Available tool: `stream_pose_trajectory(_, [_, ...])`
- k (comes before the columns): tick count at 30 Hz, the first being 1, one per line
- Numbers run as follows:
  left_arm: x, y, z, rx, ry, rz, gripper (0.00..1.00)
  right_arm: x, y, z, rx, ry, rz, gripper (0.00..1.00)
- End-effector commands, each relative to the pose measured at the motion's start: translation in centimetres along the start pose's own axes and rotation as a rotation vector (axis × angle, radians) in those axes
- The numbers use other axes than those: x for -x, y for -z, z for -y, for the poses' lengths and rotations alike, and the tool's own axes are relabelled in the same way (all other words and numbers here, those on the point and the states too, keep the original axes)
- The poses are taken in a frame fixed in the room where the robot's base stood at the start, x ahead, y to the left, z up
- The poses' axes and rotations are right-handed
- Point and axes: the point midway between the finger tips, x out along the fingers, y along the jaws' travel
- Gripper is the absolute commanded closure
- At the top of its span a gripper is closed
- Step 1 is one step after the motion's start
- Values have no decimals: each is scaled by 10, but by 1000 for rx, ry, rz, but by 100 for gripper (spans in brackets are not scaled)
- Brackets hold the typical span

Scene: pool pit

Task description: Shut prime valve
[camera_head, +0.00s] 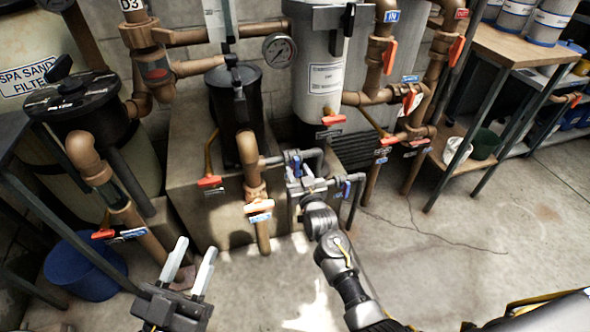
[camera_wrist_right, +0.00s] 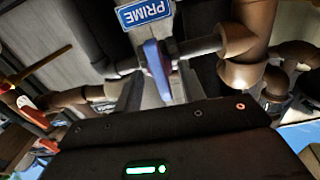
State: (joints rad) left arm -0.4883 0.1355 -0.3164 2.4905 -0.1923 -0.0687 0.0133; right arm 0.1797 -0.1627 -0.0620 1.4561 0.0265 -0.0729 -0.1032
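The blue PRIME sign (camera_wrist_right: 145,12) shows upside down in the right wrist view. Just below it is the blue lever handle of the prime valve (camera_wrist_right: 156,68), on a grey pipe. My right gripper (camera_wrist_right: 161,88) has one finger on each side of this handle, with gaps visible, so it looks open around it. In the head view my right gripper (camera_head: 306,183) reaches into the grey pipework by the concrete plinth and partly hides it. A blue handle (camera_head: 296,163) shows just past its fingertips. My left gripper (camera_head: 191,266) is open and empty at lower left.
Another blue handle (camera_head: 347,188) is close on the right. A blue bucket (camera_head: 82,268) stands at lower left. The floor (camera_head: 480,230) at right is clear.

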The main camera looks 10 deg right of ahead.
Motion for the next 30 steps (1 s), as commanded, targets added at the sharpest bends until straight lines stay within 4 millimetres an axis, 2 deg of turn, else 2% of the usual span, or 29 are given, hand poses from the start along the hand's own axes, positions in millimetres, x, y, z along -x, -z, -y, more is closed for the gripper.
stream_pose_trajectory(4, [-5,13,0,0,0,0,60,12,4,0,1,0,1,60])
stream_pose_trajectory(15, [-16,46,2,0,0,0,60,63,3,0,0,0,3,60])
stream_pose_trajectory(20, [-17,47,2,0,0,0,60,70,1,0,0,0,-1,60])
stream_pose_trajectory(30, [-17,46,2,0,0,0,60,70,0,0,0,0,0,60])
